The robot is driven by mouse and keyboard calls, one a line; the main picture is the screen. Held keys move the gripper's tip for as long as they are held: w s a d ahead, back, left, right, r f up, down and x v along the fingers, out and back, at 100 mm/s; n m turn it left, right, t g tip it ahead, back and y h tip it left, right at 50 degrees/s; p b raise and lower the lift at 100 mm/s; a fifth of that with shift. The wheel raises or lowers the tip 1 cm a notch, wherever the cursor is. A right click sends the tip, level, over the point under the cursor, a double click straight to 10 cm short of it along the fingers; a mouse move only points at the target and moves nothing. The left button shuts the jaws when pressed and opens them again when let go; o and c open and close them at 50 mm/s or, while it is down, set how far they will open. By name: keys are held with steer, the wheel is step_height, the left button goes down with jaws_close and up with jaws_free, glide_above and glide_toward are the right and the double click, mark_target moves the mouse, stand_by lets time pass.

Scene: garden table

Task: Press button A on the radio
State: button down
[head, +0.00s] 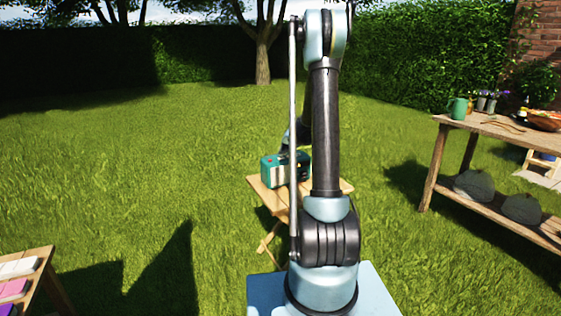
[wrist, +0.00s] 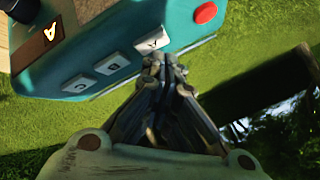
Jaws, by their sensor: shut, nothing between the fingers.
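The teal radio (wrist: 110,40) fills the upper left of the wrist view, appearing tilted there. Button A (wrist: 149,44) is a pale key with a dark letter, beside keys B (wrist: 112,67) and C (wrist: 81,85). My gripper (wrist: 164,63) is shut and empty, its fingertips overlapping the lower right edge of button A in the picture. I cannot tell whether they touch it. In the head view the radio (head: 270,172) stands on a small wooden table (head: 261,187), partly hidden by my arm, which also hides most of the gripper.
A wooden bench (head: 449,122) with a green mug (head: 458,108) and a bowl (head: 545,120) stands at the right. Another wooden table corner (head: 45,255) shows at lower left. Open lawn lies between.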

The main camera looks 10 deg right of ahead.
mark_target(283, 157)
steer(key=shift+r, duration=0.25)
steer(key=shift+r, duration=2.5)
steer(key=shift+s, duration=0.15)
